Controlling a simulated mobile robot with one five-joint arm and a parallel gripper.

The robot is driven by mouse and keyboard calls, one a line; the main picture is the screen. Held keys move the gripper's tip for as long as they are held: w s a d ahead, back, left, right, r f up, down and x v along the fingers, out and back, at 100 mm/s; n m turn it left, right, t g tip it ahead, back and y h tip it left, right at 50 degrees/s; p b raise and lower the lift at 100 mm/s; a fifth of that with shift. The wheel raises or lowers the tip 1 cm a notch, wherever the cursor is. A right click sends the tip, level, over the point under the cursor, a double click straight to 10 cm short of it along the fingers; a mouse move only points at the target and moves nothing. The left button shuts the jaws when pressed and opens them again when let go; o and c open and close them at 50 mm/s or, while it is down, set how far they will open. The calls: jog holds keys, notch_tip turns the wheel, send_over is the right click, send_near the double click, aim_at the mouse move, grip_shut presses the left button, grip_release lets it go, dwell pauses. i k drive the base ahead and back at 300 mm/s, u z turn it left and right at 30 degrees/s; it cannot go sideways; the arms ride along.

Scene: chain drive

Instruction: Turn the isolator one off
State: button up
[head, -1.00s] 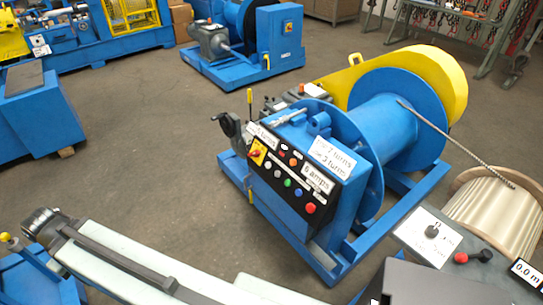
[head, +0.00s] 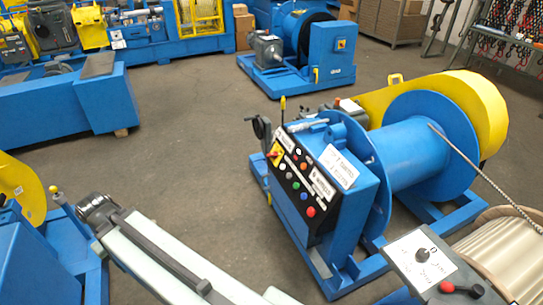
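A blue winch stands right of centre in the head view, with a black control panel (head: 297,192) on its slanted front. A rotary isolator (head: 275,154) with a red handle on a yellow plate sits at the panel's upper left corner. Its handle position is too small to read for certain. A similar small yellow and red switch (head: 341,44) is on a blue machine at the back. My pale arm reaches up from the bottom edge to a dark joint at the left, well apart from the panel. No gripper fingers show.
Coloured buttons and white labels cover the panel. A grey box (head: 408,262) with a black knob and red lever stands at lower right, beside a rope drum (head: 510,250). Blue machinery with a yellow disc (head: 22,187) is at left. The floor (head: 190,140) between is clear.

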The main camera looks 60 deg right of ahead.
aim_at(275, 154)
jog(key=u, duration=0.05)
jog(key=i, duration=0.9)
jog(key=z, duration=0.05)
